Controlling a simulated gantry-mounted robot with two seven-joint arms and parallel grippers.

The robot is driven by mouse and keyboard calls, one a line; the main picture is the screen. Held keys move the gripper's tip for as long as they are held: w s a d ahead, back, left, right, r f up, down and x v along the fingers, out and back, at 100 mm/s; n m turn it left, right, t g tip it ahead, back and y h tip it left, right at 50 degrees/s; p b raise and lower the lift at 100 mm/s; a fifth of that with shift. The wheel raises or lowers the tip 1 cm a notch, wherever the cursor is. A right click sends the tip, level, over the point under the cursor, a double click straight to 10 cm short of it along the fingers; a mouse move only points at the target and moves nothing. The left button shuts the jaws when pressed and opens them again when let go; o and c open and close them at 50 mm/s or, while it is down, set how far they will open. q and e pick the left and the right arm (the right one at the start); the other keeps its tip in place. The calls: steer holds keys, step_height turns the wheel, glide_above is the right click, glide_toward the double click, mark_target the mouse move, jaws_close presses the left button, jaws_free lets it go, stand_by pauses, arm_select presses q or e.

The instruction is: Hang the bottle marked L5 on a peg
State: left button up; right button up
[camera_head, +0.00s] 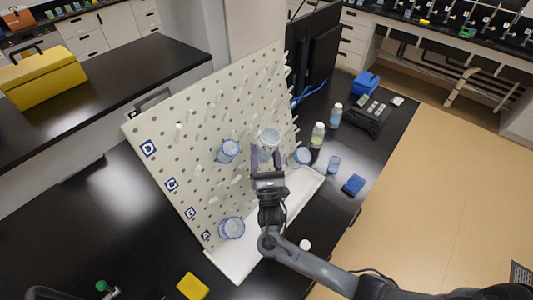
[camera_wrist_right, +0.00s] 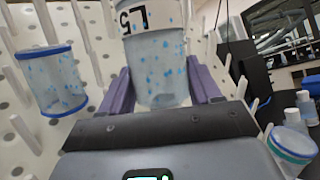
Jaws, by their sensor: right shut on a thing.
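The bottle marked L5 (camera_wrist_right: 158,65) is a clear container with blue specks and a white label; its marking appears upside down in the right wrist view. My right gripper (camera_head: 267,160) is shut on it, with one purple finger on each side. In the head view the bottle (camera_head: 269,138) is held in front of the pegboard (camera_head: 200,150), around its right-hand half. Pegs (camera_head: 179,132) stick out from the board in rows. Whether the bottle touches a peg cannot be told. My left gripper is not in view.
Other blue-tinted containers are at the board: one mid-board (camera_head: 228,151), one low (camera_head: 232,228), and one right of my gripper (camera_head: 299,157). Row letters A to D mark its left edge.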

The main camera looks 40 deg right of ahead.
mark_target(262, 159)
steer(key=shift+w+a+f+b, duration=0.1)
steer(key=shift+w+f+b, duration=0.25)
steer(key=shift+f+b, duration=0.45)
steer(key=shift+w+f+b, duration=0.3)
steer(key=shift+f+b, duration=0.15)
steer(key=shift+f, duration=0.55)
steer(key=shift+w+f+b, duration=0.2)
steer(key=shift+f+b, duration=0.3)
steer(key=shift+f, duration=0.25)
steer(key=shift+c, duration=0.5)
steer(key=o, duration=0.8)
steer(key=shift+f, duration=0.1)
steer(key=o, duration=0.4)
steer(key=shift+s, duration=0.2)
steer(key=shift+w, duration=0.15)
